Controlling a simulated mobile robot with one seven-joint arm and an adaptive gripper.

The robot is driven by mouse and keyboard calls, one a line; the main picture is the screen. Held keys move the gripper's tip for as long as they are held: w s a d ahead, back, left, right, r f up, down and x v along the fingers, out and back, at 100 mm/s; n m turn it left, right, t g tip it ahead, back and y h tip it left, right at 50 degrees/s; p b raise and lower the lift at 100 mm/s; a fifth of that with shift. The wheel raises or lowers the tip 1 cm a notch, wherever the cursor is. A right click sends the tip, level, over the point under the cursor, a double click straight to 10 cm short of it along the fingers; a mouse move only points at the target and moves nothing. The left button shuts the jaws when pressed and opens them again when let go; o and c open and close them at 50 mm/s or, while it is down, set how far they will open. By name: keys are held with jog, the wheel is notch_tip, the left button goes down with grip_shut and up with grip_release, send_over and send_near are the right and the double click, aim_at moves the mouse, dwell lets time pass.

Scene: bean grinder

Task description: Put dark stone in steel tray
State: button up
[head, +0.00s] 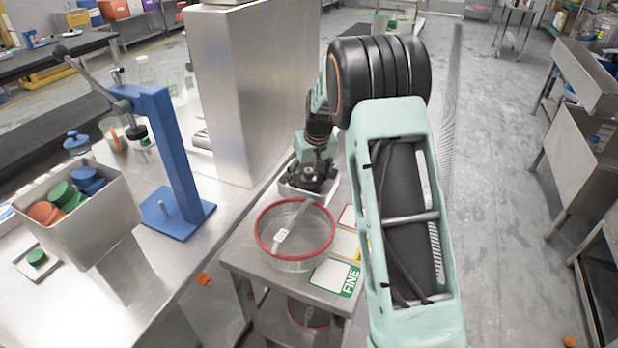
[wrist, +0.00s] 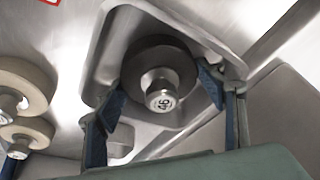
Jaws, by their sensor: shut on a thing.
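The dark stone (wrist: 150,60), a thick dark disc with a numbered steel knob, is between the blue fingers of my gripper (wrist: 160,95) in the wrist view. My gripper is shut on it. The stone is over or inside the steel tray (wrist: 100,60), whose raised rim surrounds it; I cannot tell whether it touches the tray floor. In the head view my gripper (head: 315,182) is low over the tray (head: 286,188), hiding the stone and most of the tray.
Two tan stones (wrist: 25,85) with steel knobs lie left in the wrist view. A red-rimmed sieve (head: 296,262) and a FINE card (head: 335,278) are on the near side of the bench. A tall steel cabinet (head: 255,90) and blue press (head: 165,140) stand left.

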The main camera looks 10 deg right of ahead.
aim_at(314, 187)
jog(key=o, duration=1.7)
jog(key=shift+f, duration=0.1)
jog(key=v, duration=1.2)
jog(key=shift+p, duration=0.4)
